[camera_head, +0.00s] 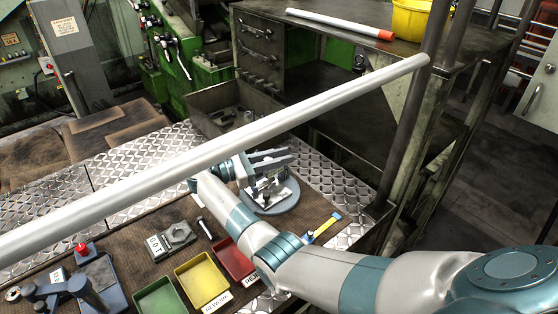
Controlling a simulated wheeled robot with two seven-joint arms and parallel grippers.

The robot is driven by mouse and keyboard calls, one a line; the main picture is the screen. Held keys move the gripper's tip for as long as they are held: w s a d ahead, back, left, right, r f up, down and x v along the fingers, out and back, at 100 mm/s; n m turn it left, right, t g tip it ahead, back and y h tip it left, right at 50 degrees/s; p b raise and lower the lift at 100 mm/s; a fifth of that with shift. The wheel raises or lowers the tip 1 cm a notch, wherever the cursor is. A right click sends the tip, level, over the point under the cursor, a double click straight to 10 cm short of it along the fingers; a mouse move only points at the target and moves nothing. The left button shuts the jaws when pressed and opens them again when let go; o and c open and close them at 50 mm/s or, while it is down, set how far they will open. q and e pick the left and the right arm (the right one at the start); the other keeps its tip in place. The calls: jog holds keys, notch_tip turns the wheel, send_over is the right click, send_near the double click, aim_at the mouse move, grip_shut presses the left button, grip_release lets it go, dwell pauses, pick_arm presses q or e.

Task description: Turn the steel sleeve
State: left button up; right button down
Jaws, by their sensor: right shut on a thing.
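My right arm comes in from the right and bends back at the wrist. My right gripper (277,172) is over a round grey-blue plate (270,204) on the bench, behind the red bin. Its grey fingers point to the right and are shut on a small metal piece, which seems to be the steel sleeve (268,183). The piece is small and partly covered by the fingers, so its exact shape and tilt cannot be told. My left gripper is not in view.
A long pale bar (215,150) crosses the view above the bench. Green (160,297), yellow (202,280) and red (233,259) bins stand at the front. A metal tray (226,105) is behind.

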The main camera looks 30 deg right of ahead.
jog(key=shift+s+m+g, duration=0.1)
jog(key=shift+m+g, duration=0.4)
jog(key=shift+g, duration=0.3)
jog(key=c, duration=1.6)
grip_release()
jog(key=shift+o, duration=0.2)
jog(key=shift+a+b, duration=0.15)
jog(key=shift+b, duration=0.2)
jog(key=shift+a+f+b, duration=0.15)
jog(key=shift+a+b, duration=0.2)
jog(key=shift+a, duration=0.25)
jog(key=b+v, duration=0.4)
jog(key=v, duration=0.5)
jog(key=shift+w+a+r+b, duration=0.15)
jog(key=shift+w+a+b, duration=0.05)
jog(key=shift+a+b, duration=0.15)
jog(key=shift+w+a+r+b, duration=0.15)
jog(key=shift+a+b, duration=0.1)
jog(key=shift+a, duration=0.1)
